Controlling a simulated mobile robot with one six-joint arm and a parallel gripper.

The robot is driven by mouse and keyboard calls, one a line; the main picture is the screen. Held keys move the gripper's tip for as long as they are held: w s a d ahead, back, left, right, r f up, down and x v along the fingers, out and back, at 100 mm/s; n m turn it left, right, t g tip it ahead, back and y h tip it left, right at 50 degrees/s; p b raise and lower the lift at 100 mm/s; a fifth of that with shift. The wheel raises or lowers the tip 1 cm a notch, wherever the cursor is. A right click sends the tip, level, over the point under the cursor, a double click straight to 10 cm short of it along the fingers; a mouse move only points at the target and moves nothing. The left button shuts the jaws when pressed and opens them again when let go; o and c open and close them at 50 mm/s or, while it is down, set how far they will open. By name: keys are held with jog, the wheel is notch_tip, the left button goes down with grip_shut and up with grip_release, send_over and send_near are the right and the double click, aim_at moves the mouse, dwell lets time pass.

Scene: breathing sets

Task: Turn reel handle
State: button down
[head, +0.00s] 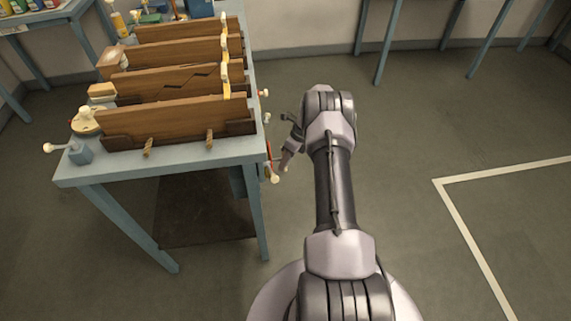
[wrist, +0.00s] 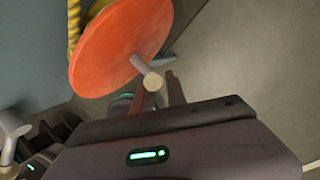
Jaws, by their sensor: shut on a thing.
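The reel shows as an orange-red disc (wrist: 118,50) in the wrist view, seen at a slant. Its handle (wrist: 141,66) is a short grey bar with a round cream end, in front of the disc's lower right part. My gripper (wrist: 158,92) has its two fingers at the handle's cream end and is shut on it; the exact contact is partly hidden. In the head view the reel (head: 268,150) is a thin red edge at the right side of the blue bench, and my gripper (head: 287,160) is beside it, mostly hidden by my wrist.
The blue bench (head: 190,158) carries several upright wooden boards (head: 180,120) and a small vise (head: 80,152). Yellow coiled material (wrist: 75,22) lies behind the disc. A grey bar with a pale tip (wrist: 12,130) is at the wrist view's left. The floor at right is clear.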

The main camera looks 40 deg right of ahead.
jog(key=shift+w+r, duration=0.25)
jog(key=shift+w, duration=0.1)
jog(key=c, duration=1.7)
grip_release()
jog(key=shift+c, duration=0.2)
jog(key=o, duration=0.3)
jog(key=shift+w+f, duration=0.15)
jog(key=shift+f, duration=0.05)
jog(key=shift+o, duration=0.2)
jog(key=shift+s+r, duration=0.2)
jog(key=shift+r, duration=0.05)
jog(key=p+v, duration=0.5)
jog(key=v, duration=1.2)
